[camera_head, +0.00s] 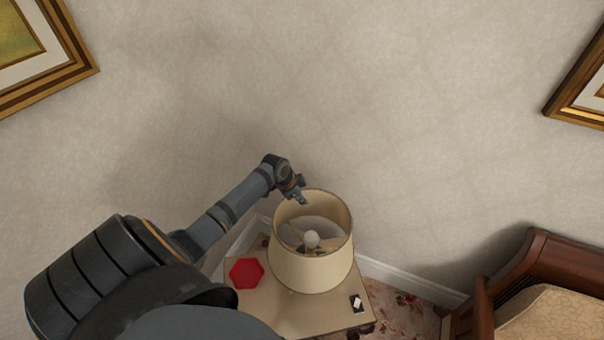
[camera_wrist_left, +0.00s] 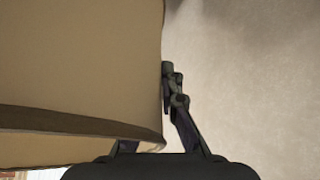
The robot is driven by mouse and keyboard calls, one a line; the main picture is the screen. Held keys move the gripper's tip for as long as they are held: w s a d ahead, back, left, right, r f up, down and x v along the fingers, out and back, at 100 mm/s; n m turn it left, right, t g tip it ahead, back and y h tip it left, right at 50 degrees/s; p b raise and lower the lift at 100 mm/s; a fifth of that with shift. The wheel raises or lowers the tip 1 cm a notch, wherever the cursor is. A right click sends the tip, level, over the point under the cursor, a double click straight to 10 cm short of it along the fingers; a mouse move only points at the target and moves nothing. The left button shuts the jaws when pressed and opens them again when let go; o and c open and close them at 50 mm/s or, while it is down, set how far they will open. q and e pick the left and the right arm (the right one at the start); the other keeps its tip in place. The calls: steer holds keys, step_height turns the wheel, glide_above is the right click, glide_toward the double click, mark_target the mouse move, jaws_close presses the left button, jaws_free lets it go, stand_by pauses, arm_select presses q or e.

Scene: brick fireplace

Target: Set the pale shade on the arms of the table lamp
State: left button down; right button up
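The pale shade (camera_head: 308,270) is a cream, tapered drum with dark trim. In the head view it stands upright around the table lamp, with the bulb (camera_head: 312,239) and thin lamp arms (camera_head: 293,232) showing through its open top. I cannot tell whether it rests on the arms. My left gripper (camera_head: 303,199) is at the shade's rear left rim. In the left wrist view the shade (camera_wrist_left: 75,70) fills the left side. One finger of the left gripper (camera_wrist_left: 164,85) lies against its edge, nearly closed; the other is hidden by the shade. My right gripper is out of view.
The lamp stands on a small side table (camera_head: 310,312). A red hexagonal object (camera_head: 246,273) lies left of the shade, and a small black-and-white item (camera_head: 356,302) lies at front right. The wall is close behind. A wooden chair (camera_head: 540,275) stands at right.

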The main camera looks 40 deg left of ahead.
arm_select(q)
steer(key=c, duration=1.4)
jaws_free()
steer(key=shift+c, duration=0.2)
steer(key=v, duration=1.1)
steer(key=shift+a, duration=0.15)
steer(key=shift+s+r, duration=0.1)
steer(key=shift+r, duration=0.4)
steer(key=o, duration=0.6)
